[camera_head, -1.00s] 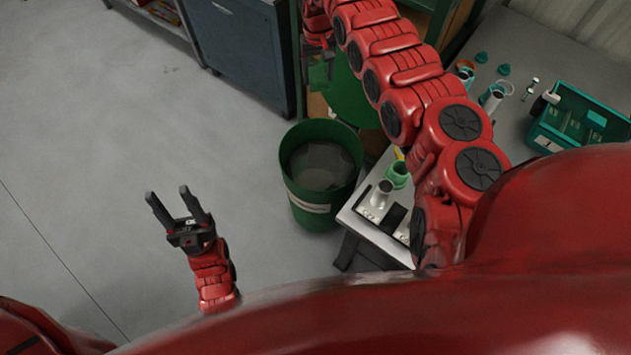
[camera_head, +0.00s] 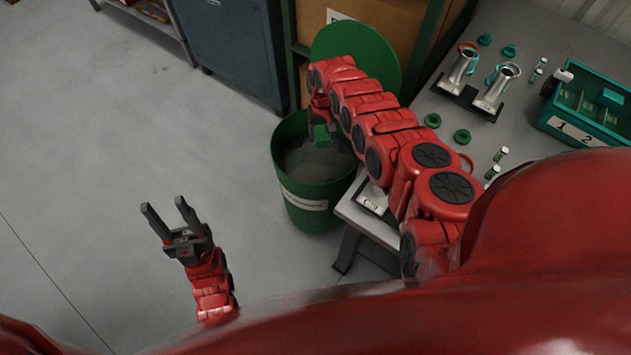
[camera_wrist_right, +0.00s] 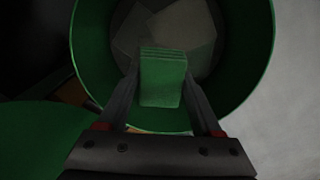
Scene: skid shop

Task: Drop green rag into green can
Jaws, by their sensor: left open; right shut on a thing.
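The green can (camera_head: 306,192) stands open on the floor, with greyish flat pieces at its bottom. Its rim and inner wall fill much of the right wrist view (camera_wrist_right: 245,60). My right gripper (camera_head: 321,130) is over the can's mouth, shut on the folded green rag (camera_wrist_right: 163,80). The rag also shows as a small green patch in the head view (camera_head: 322,134). In the right wrist view the rag sits between the fingertips, above the can's inside. My left gripper (camera_head: 172,222) is open and empty over bare floor, left of the can.
A round green lid (camera_head: 372,50) stands behind the can. A grey workbench (camera_head: 440,110) on the right bears metal cylinders (camera_head: 495,85), green caps and a teal box (camera_head: 585,105). A blue cabinet (camera_head: 228,45) stands behind. The floor at left is clear.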

